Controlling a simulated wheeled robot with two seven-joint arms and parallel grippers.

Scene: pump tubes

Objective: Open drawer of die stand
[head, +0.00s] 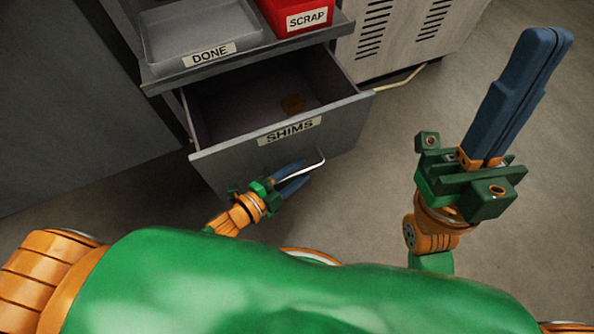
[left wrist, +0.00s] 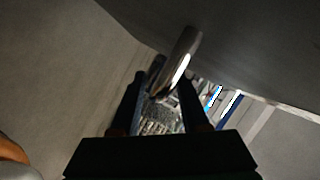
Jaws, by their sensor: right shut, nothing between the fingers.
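The drawer (head: 225,149) labelled SHIMS is pulled out of the grey stand. Its inside (head: 250,98) shows, with a small brownish thing near the right. A bright curved handle (head: 315,164) sticks out from the drawer front. My left gripper (head: 307,170) is at the handle, its fingers parted with the bar between them. In the left wrist view the shiny handle (left wrist: 180,62) runs between the two dark fingers, and a gap shows. Whether a finger touches it is unclear. My right gripper (head: 549,40) is shut and empty, raised at the right, away from the drawer.
On the stand top (head: 215,70), above the drawer, are a grey DONE tray (head: 165,60) and a red SCRAP bin (head: 285,9). A vented light cabinet (head: 405,45) stands behind at the right, with a yellowish cable (head: 405,80). A dark panel (head: 60,110) is at the left. Floor is clear at right.

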